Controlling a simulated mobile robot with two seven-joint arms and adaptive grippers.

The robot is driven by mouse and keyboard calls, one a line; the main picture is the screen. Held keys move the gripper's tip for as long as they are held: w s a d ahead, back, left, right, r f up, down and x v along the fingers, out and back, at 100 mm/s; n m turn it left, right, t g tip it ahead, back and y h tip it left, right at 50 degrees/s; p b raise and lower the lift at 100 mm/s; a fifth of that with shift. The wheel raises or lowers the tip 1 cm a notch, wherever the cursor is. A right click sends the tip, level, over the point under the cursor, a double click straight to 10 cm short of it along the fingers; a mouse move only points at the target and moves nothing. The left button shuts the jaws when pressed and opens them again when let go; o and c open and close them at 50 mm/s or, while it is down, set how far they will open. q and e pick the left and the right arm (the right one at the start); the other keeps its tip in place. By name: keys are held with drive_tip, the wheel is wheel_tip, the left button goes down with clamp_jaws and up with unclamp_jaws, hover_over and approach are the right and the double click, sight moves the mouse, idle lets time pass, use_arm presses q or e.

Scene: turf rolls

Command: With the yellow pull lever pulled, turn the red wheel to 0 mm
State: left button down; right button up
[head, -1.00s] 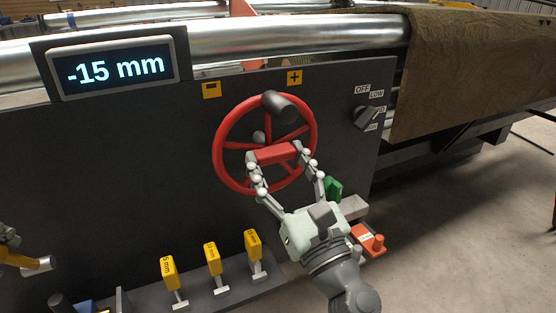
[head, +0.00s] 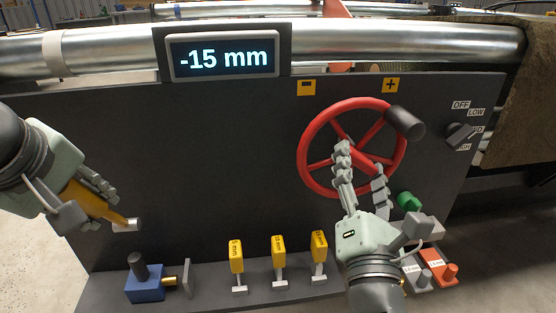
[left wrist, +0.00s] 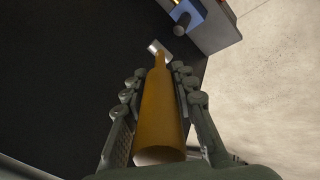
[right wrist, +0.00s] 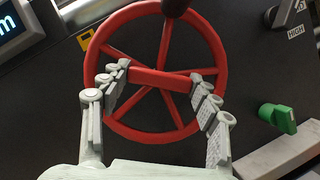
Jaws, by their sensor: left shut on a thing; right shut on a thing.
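The display (head: 224,59) reads -15 mm. The red wheel (head: 302,160) is on the dark panel, with its black knob (head: 405,122) at the upper right. My right gripper (head: 362,158) is shut on a red bar of the wheel; the right wrist view shows this bar (right wrist: 160,82) between the fingers. My left gripper (head: 97,202) is shut on the yellow pull lever (head: 88,202) at the left of the panel. In the left wrist view the lever (left wrist: 160,110) lies between the fingers, with a silver piece at its far end. I cannot tell how far out it is.
Yellow minus (head: 306,87) and plus (head: 390,85) signs are above the wheel. Several yellow tagged gauges (head: 278,250) stand on the ledge, near a blue block (head: 144,283). A black selector knob (head: 460,135) and a green knob (head: 408,201) are right of the wheel.

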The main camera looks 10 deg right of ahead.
drive_tip(key=shift+d+r+m+g+h, duration=0.1)
drive_tip(key=shift+m+g+h, duration=0.2)
drive_tip(key=shift+m, duration=1)
drive_tip(key=o, duration=1.7)
drive_tip(key=shift+s, duration=0.2)
drive_tip(key=v, duration=1.1)
drive_tip(key=shift+s+a, duration=0.3)
drive_tip(key=shift+c, duration=0.2)
